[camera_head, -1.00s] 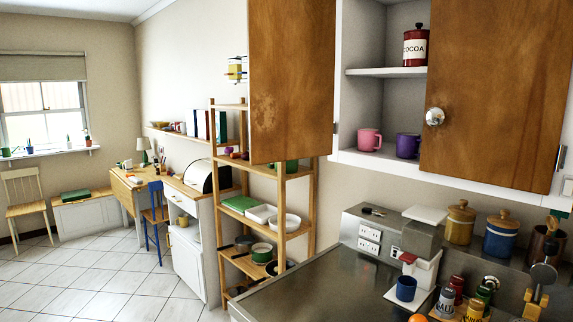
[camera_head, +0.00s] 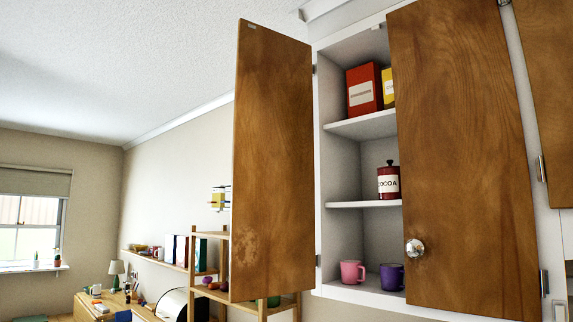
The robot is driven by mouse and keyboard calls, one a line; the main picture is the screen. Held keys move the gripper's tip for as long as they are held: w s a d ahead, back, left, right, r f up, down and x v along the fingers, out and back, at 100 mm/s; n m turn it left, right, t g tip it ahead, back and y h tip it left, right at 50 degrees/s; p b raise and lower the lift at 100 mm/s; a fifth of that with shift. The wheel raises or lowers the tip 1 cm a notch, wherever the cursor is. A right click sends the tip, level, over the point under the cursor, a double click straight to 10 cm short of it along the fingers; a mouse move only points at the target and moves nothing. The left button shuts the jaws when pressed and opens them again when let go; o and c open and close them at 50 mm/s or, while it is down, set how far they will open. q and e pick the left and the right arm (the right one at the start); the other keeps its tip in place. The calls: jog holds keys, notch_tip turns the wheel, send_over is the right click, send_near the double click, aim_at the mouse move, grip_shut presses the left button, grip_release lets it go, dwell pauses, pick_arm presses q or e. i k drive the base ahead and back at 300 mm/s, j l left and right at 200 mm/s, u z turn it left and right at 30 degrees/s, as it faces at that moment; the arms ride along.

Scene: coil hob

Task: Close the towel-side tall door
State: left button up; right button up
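A tall wall cupboard (camera_head: 340,160) is in the head view, right of centre. Its left wooden door (camera_head: 272,165) stands swung open, hinged at the cupboard's left side. Its right wooden door (camera_head: 465,160) covers the right part of the opening and has a round metal knob (camera_head: 414,248) low on its left edge. No towel shows, so I cannot tell which door is the towel-side one. Neither of my grippers is in view.
Inside the cupboard are a red box (camera_head: 364,90), a yellow box (camera_head: 388,87), a cocoa tin (camera_head: 388,182), a pink mug (camera_head: 352,273) and a purple mug (camera_head: 391,277). A wooden shelf rack (camera_head: 224,262) stands behind the open door's lower part.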

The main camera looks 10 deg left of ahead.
aim_at(272, 248)
jog(key=j+z, duration=0.1)
jog(key=z, duration=0.25)
jog(key=i+j+z, duration=0.1)
jog(key=z, duration=0.2)
jog(key=j+z, duration=0.1)
jog(key=z, duration=0.25)
jog(key=i+j+z, duration=0.1)
jog(key=j+z, duration=0.3)
jog(key=j, duration=0.4)
jog(key=j+z, duration=0.45)
jog(key=j, duration=0.85)
jog(key=k+j+z, duration=0.1)
jog(key=j, duration=0.4)
jog(key=k+j, duration=0.15)
jog(key=j, duration=0.85)
jog(key=k+j+z, duration=0.1)
jog(key=j, duration=0.35)
jog(key=k+j, duration=0.15)
jog(key=j, duration=0.35)
jog(key=k+j, duration=0.1)
jog(key=j, duration=0.4)
jog(key=k+j+z, duration=0.1)
jog(key=k+j, duration=0.25)
jog(key=j, duration=0.2)
jog(key=k+j+z, duration=0.15)
jog(key=k+j, duration=0.25)
jog(key=j, duration=0.15)
jog(key=k+j+z, duration=0.1)
jog(key=k+j, duration=0.3)
jog(key=j, duration=0.1)
